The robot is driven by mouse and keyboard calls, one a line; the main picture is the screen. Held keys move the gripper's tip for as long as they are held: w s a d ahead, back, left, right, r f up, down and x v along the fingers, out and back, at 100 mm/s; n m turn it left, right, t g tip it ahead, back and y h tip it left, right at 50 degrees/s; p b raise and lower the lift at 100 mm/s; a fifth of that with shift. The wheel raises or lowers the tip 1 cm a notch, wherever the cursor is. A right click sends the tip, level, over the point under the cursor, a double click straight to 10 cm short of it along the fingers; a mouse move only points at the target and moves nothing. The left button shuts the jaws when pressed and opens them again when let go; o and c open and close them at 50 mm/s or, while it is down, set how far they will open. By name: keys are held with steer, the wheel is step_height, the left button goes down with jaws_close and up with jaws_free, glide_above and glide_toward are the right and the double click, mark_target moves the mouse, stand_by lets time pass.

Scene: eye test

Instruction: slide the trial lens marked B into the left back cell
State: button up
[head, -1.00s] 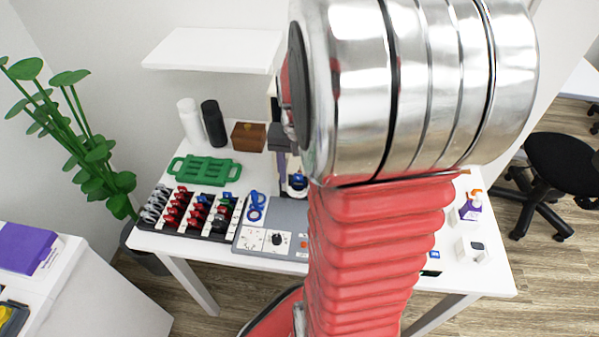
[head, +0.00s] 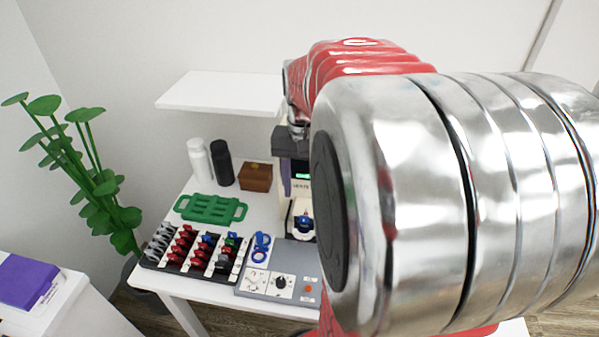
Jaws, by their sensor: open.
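A black and white rack (head: 180,265) on the table holds trial lenses in several rows, grey, red, blue and green (head: 232,240). No letter can be read at this size, so I cannot tell which lens is B. A small blue item with two rings (head: 260,247), perhaps a trial frame, lies right of the rack; its cells are too small to make out. The wrist part of my arm shows above a dark-topped device behind the table's middle. My gripper's fingers are not seen.
A green two-handled tray (head: 186,207) lies behind the rack. White (head: 199,160) and black (head: 222,163) cylinders and a brown box (head: 256,177) stand farther back. A grey control panel (head: 279,286) is in front. My arm hides the table's right side.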

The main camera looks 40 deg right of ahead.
step_height(320, 180, up, 4)
steer(key=shift+f, duration=0.25)
stand_by(0.9)
steer(key=s+a+n+t, duration=0.2)
steer(key=a+n, duration=0.3)
steer(key=a, duration=0.6)
steer(key=s+a+n+t, duration=0.2)
steer(key=a+n, duration=0.3)
steer(key=a, duration=0.6)
steer(key=shift+a+r+t, duration=0.15)
steer(key=shift+a+t, duration=0.15)
steer(key=shift+t, duration=0.5)
